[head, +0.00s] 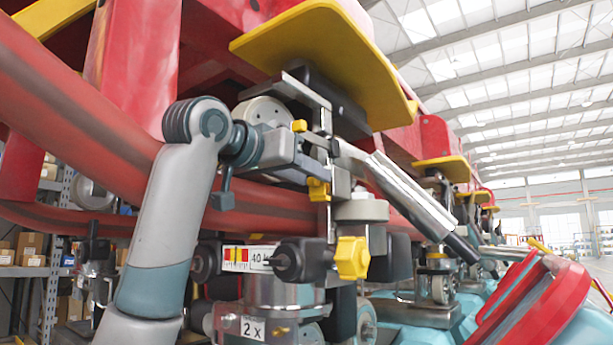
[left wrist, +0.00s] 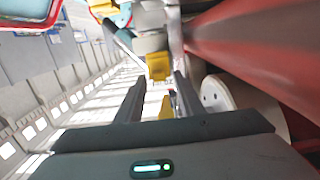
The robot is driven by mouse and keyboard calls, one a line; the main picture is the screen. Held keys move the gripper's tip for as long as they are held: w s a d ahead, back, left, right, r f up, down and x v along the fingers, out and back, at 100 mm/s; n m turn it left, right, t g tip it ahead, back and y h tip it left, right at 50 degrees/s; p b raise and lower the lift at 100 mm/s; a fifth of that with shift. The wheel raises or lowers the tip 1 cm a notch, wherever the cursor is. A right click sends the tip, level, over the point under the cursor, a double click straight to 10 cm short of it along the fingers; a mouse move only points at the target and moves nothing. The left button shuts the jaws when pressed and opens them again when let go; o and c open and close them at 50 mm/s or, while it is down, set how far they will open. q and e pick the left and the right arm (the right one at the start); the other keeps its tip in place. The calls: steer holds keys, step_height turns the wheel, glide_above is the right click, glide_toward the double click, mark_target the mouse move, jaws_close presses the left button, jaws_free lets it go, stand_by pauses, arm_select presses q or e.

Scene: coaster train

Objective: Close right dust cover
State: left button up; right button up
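I cannot tell for sure which part is the right dust cover. The wheel assembly under the red train frame carries a yellow tab (head: 318,189), a yellow knob (head: 353,257) and a clear housing (head: 285,292) labelled "2 X". My left gripper (head: 322,160) reaches in from the left, beside the upper part of this assembly. In the left wrist view my left gripper (left wrist: 158,82) has its two dark fingers apart. A yellow block (left wrist: 159,66) shows ahead, between the fingertips; contact cannot be told. My right gripper is not in view.
A red rail (head: 75,110) runs close behind my left arm. A yellow plate (head: 315,55) overhangs the gripper. A wheel (left wrist: 238,100) stands close to the gripper's right finger in the left wrist view. Shelves with boxes (head: 30,245) stand at the far left.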

arm_select(q)
steer(key=shift+s, duration=0.1)
steer(key=b+v, duration=0.9)
steer(key=v, duration=0.8)
steer(key=shift+a+r, duration=0.1)
stand_by(0.4)
